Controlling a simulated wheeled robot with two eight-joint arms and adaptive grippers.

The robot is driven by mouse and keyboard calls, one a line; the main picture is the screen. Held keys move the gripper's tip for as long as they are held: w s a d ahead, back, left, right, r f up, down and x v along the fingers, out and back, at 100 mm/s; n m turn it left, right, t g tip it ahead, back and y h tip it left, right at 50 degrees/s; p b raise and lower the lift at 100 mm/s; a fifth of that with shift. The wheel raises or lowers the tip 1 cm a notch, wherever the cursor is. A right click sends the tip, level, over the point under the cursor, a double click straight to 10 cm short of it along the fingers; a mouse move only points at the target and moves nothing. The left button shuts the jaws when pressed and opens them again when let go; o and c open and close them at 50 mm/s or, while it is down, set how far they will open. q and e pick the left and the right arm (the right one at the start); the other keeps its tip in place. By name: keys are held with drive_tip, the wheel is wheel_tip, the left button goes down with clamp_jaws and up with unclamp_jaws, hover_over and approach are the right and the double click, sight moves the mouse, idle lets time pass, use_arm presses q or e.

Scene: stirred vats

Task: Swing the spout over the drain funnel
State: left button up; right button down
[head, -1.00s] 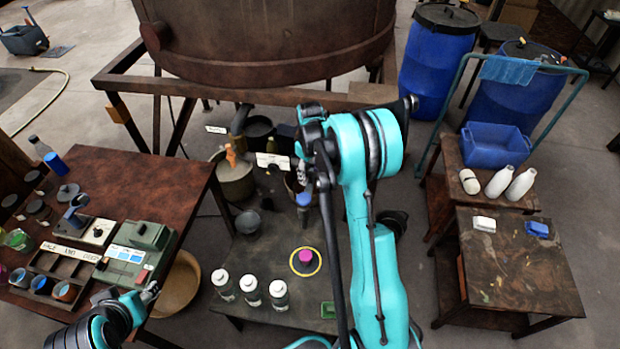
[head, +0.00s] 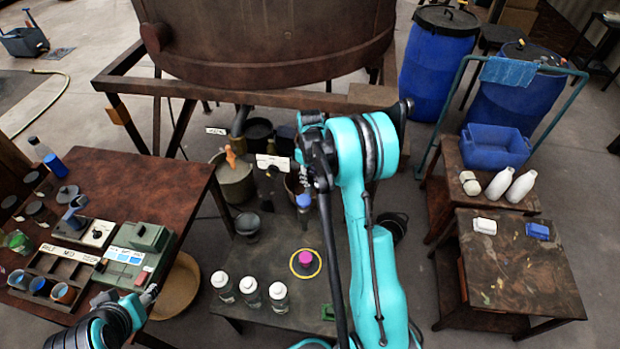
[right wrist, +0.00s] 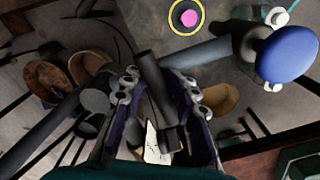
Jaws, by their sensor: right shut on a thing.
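A brown vat (head: 265,45) stands at the back. A dark outlet pipe (head: 240,122) with an orange handle (head: 231,157) comes down below it. A white plate (head: 272,162) sits beside my right gripper (head: 297,160), largely hidden by my arm. In the right wrist view my right gripper (right wrist: 160,105) is shut on a dark bar (right wrist: 152,75), seemingly part of the spout; the white plate (right wrist: 152,142) is close by. A grey funnel (head: 247,226) stands on the low table, left of a blue-topped post (head: 303,201). My left gripper (head: 150,293) is at lower left, its jaws unclear.
The low table (head: 240,268) also holds several white-capped bottles (head: 250,292) and a magenta knob in a yellow ring (head: 305,260). The blue top (right wrist: 288,54) looms close in the right wrist view. A green box (head: 140,250) stands on the left table.

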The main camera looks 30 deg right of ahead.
sight(321, 178)
drive_tip(key=shift+s+d+n, duration=0.25)
drive_tip(key=shift+d+n, duration=0.05)
drive_tip(key=shift+n, duration=0.1)
idle(0.3)
drive_tip(key=shift+s+d+n+b, duration=0.25)
drive_tip(key=shift+d+n+b, duration=0.15)
drive_tip(key=shift+n, duration=0.2)
drive_tip(key=shift+s+d+n+b, duration=0.15)
drive_tip(key=shift+s+d+n, duration=0.1)
drive_tip(key=shift+d+n, duration=0.3)
drive_tip(key=shift+s+d+n+b, duration=0.2)
drive_tip(key=shift+d+n, duration=0.2)
drive_tip(key=shift+n, duration=0.25)
drive_tip(key=w+d+n+b, duration=0.1)
drive_tip(key=w+d+n, duration=0.1)
drive_tip(key=d+n, duration=0.7)
drive_tip(key=shift+n, duration=1.5)
drive_tip(key=shift+w+r, duration=0.1)
